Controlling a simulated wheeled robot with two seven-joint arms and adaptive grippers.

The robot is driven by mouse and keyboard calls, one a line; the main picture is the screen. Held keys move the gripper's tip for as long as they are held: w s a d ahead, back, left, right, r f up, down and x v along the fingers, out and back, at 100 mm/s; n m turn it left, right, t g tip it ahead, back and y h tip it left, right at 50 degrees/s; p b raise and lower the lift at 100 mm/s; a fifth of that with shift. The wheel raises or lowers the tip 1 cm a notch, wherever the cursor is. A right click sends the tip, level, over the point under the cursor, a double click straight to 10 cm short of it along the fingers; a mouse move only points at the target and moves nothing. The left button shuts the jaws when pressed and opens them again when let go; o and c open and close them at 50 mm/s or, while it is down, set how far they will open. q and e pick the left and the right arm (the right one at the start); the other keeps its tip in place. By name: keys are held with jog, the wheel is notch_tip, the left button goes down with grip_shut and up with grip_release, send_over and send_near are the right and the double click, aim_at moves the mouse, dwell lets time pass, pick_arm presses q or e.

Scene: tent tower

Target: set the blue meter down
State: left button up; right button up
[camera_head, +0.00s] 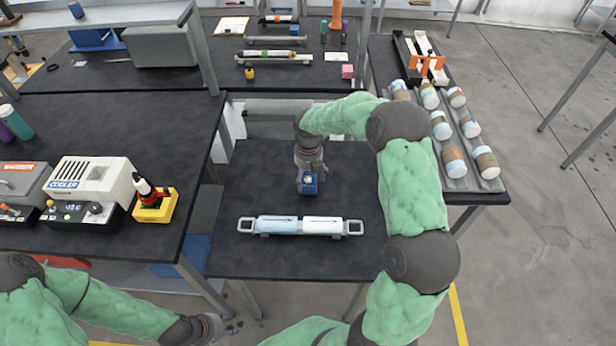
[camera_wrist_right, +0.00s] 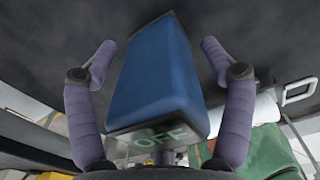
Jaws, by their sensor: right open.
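The blue meter (camera_head: 309,188) is at the middle of the black table (camera_head: 355,258), below my right gripper (camera_head: 310,177). It looks to be on the table top, though the contact is hidden.
The left bench holds a cooler (camera_head: 92,185) and a yellow stand (camera_head: 155,207). Several jars (camera_head: 455,160) sit on a tray at the right. Bare table surrounds the meter.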

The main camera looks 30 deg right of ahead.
notch_tip(320, 180, up, 11)
jog(key=p, duration=0.3)
jog(key=shift+r, duration=0.2)
